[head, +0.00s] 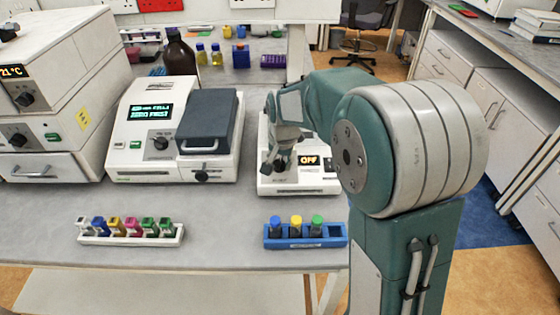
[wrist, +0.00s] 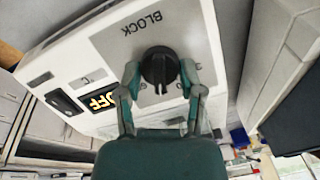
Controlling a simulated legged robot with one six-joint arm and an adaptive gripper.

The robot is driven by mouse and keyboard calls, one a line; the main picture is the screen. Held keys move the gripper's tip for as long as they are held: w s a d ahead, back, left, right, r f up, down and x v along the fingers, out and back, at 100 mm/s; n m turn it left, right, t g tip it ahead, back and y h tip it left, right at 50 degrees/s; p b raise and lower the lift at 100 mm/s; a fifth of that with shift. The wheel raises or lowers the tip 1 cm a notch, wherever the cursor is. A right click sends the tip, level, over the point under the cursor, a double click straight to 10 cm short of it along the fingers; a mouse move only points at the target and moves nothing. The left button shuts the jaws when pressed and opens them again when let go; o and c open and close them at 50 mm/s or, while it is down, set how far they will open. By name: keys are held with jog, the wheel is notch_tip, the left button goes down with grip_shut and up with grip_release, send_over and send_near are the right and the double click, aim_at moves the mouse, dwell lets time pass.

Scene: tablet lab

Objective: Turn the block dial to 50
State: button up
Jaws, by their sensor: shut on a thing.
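The black block dial (wrist: 160,65) is on the white face of a block heater (wrist: 95,62), under the word BLOCK in the wrist view. In the head view the same heater (head: 298,186) stands at the right end of the bench, with an amber display (head: 308,160) reading OFF. My gripper (wrist: 161,78) is shut on the dial, one finger on each side of it. In the head view my gripper (head: 279,163) is over the heater's left part and partly hides the dial. The dial's scale cannot be read.
A white instrument (head: 128,155) with a green display and grey lid stands left of the heater. A blue rack (head: 305,243) with capped vials and a white rack (head: 130,240) of coloured cuvettes lie in front. Clear bench lies between the racks.

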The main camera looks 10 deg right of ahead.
aim_at(281, 177)
jog(key=shift+s+f, duration=0.15)
jog(key=shift+f, duration=0.1)
jog(key=o, duration=1.2)
jog(key=shift+c, duration=0.2)
jog(key=shift+a+r, duration=0.1)
jog(key=shift+a, duration=0.05)
jog(key=shift+r, duration=0.1)
jog(key=shift+r, duration=0.4)
notch_tip(281, 177, up, 11)
jog(key=s, duration=0.2)
jog(key=shift+f, duration=0.15)
